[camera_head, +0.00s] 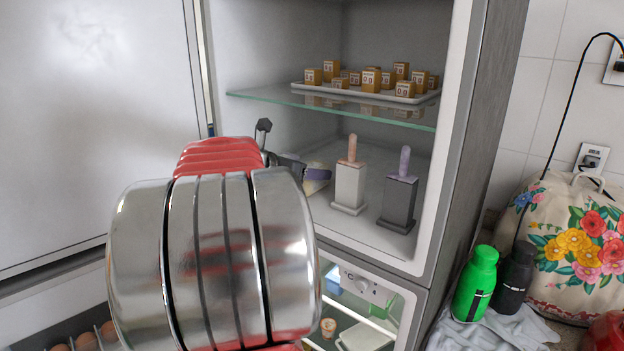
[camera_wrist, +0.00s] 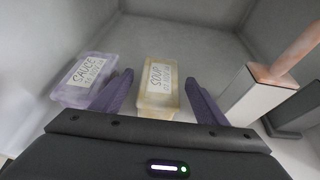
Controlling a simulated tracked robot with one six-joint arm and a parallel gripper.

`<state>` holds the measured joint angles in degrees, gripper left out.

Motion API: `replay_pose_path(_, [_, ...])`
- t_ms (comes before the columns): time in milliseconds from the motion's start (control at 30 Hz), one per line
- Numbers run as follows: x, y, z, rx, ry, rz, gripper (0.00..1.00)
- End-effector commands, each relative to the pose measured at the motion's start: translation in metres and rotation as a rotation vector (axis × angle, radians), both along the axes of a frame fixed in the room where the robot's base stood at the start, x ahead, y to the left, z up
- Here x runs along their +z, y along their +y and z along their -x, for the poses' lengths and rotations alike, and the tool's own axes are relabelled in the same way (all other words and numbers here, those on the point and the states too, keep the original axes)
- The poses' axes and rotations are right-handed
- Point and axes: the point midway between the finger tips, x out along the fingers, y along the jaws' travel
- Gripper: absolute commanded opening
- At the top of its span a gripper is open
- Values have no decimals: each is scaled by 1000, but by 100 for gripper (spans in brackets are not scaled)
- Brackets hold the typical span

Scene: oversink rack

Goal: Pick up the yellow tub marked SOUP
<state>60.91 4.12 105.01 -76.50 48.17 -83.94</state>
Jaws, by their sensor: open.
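The yellow tub marked SOUP (camera_wrist: 158,88) lies on the compartment floor in the wrist view, its white label facing up. My gripper (camera_wrist: 158,92) is open, with one purple finger on each side of the near part of the tub. I cannot tell whether the fingers touch it. In the head view my gripper (camera_head: 300,166) reaches into the compartment below the glass shelf, and a small part of a yellowish tub (camera_head: 314,186) shows behind it. My arm hides most of that area.
A purple tub marked SAUCE (camera_wrist: 84,80) lies close to the left finger. A white mould with a pinkish stick (camera_head: 350,185) stands to the right, with a dark grey mould (camera_head: 399,203) beyond it. A glass shelf (camera_head: 255,95) with a tray of small blocks is above.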

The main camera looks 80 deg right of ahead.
Motion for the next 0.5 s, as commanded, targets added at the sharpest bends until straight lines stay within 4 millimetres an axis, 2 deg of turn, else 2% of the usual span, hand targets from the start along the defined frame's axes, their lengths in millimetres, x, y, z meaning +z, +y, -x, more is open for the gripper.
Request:
replay_pose_path(233, [0,0,0,0,0,0,66])
replay_pose_path(500, [0,0,0,0,0,0,48])
